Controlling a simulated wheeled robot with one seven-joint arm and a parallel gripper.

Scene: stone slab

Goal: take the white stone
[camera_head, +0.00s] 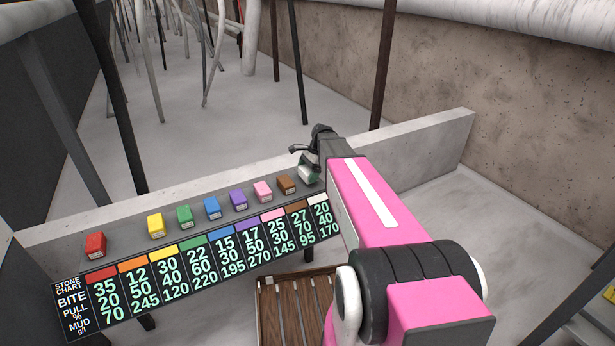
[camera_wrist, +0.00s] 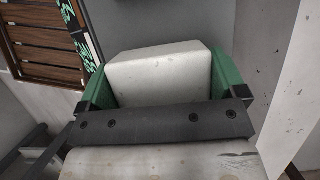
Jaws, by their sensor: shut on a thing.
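The white stone (camera_wrist: 160,72) is a pale block between the green pads of my gripper (camera_wrist: 160,85) in the wrist view. The pads press on its left and right sides. In the head view my gripper (camera_head: 309,168) is at the right end of the row of stones, over the slab, and mostly hides the white stone. I cannot tell from these views whether the stone touches the slab.
Red (camera_head: 95,245), yellow (camera_head: 157,226), green (camera_head: 185,216), blue (camera_head: 213,208), purple (camera_head: 238,200), pink (camera_head: 263,191) and brown (camera_head: 286,184) stones stand on the slab (camera_head: 125,248). A stone chart (camera_head: 200,268) hangs along its front. A slatted wooden crate (camera_head: 300,310) is below.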

